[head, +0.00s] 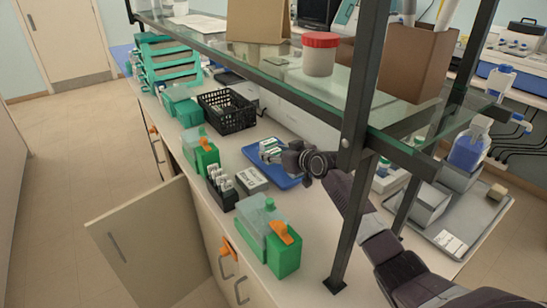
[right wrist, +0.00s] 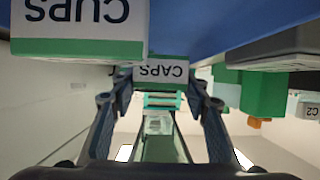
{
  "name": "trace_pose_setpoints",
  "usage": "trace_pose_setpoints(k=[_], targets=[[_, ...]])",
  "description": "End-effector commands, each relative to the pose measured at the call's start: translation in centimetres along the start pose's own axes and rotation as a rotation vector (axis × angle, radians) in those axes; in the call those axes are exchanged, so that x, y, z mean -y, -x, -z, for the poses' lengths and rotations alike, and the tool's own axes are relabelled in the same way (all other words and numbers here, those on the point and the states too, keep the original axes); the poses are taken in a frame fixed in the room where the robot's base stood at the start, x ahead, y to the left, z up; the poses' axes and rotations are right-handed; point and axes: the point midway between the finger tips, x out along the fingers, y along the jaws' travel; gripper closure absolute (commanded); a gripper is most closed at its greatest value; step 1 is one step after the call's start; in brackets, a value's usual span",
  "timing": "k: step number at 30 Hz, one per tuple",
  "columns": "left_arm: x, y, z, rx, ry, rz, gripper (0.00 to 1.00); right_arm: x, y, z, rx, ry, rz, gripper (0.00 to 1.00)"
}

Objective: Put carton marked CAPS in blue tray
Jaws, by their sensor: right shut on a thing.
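The carton marked CAPS (right wrist: 160,72), white with a green band, is between the fingertips of my right gripper (right wrist: 160,98) in the right wrist view, which shows things upside down. The gripper is shut on it. The blue tray (right wrist: 215,22) fills the top of that view, right at the carton's base; I cannot tell whether they touch. A carton marked CUPS (right wrist: 78,30) is at the tray, nearer the camera. In the head view, my right gripper (head: 283,156) is over the blue tray (head: 286,181), and white-green cartons (head: 268,146) show beside it, partly hidden. My left gripper is out of view.
A glass shelf with a dark post (head: 358,120) stands in front of my right arm. A black basket (head: 228,112), a grey-white box (head: 252,180), a black rack (head: 222,190) and green containers (head: 284,250) stand around the tray. A cabinet door (head: 150,245) hangs open.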

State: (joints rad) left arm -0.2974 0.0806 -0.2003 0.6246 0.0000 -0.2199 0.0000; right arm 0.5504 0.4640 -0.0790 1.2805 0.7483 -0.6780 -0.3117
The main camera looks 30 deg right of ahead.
Motion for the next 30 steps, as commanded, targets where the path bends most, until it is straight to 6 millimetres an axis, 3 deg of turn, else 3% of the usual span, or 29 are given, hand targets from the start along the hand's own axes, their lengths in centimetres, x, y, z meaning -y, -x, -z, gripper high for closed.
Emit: trace_pose_setpoints(k=[4, 14, 15, 17, 30], targets=[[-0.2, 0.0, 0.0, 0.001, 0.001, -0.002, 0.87, 0.1, -0.7, -1.6, -0.001, -0.001, 0.001, 0.78], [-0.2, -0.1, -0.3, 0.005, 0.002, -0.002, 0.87, 0.0, -0.8, -1.9, -0.001, 0.001, 0.000, 0.78], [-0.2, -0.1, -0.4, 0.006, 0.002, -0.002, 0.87, 0.0, -0.8, -1.9, -0.001, 0.001, 0.000, 0.55], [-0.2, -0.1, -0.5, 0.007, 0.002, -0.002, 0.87, 0.0, -0.8, -1.8, -0.001, 0.001, 0.000, 0.50], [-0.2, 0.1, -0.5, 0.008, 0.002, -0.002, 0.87, -0.1, 0.1, -1.8, -0.001, 0.001, -0.001, 0.50]])
